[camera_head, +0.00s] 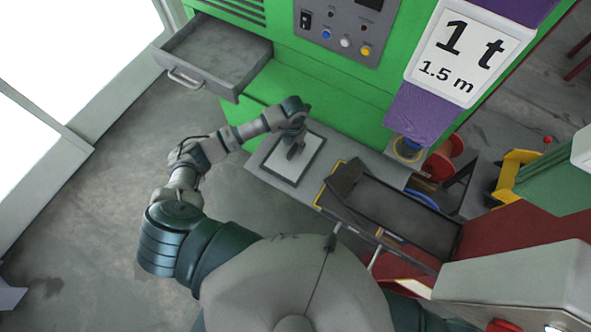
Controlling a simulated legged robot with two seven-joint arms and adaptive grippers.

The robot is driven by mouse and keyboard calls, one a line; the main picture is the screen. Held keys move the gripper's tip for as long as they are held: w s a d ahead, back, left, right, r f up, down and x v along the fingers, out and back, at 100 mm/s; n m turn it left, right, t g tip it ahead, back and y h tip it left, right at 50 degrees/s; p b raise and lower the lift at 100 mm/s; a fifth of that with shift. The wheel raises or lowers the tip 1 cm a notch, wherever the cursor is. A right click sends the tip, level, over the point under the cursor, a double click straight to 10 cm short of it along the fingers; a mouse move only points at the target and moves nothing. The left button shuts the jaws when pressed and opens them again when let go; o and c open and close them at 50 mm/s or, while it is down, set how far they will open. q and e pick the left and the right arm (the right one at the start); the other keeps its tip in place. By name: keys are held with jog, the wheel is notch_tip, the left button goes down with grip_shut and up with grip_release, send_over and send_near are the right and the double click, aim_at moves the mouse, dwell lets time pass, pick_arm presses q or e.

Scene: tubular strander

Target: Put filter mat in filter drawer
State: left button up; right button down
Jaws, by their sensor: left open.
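The filter mat (279,164), a pale flat panel with a dark border, lies on a grey ledge at the foot of the green machine. My left gripper (294,153) is open and points down over the middle of the mat, hiding part of it. I cannot tell whether the fingers touch the mat. The filter drawer (190,76), a grey open-topped tray with a front handle, is pulled out of the machine at the upper left and looks empty. My right gripper is not in view.
A control panel (346,27) sits on the green machine (330,85) above the ledge. A dark tray (405,215) with yellow edging lies right of the mat. Floor between drawer and ledge is clear.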

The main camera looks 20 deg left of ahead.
pick_arm(q)
jog(key=shift+f, duration=1.45)
grip_shut()
jog(key=shift+r, duration=0.2)
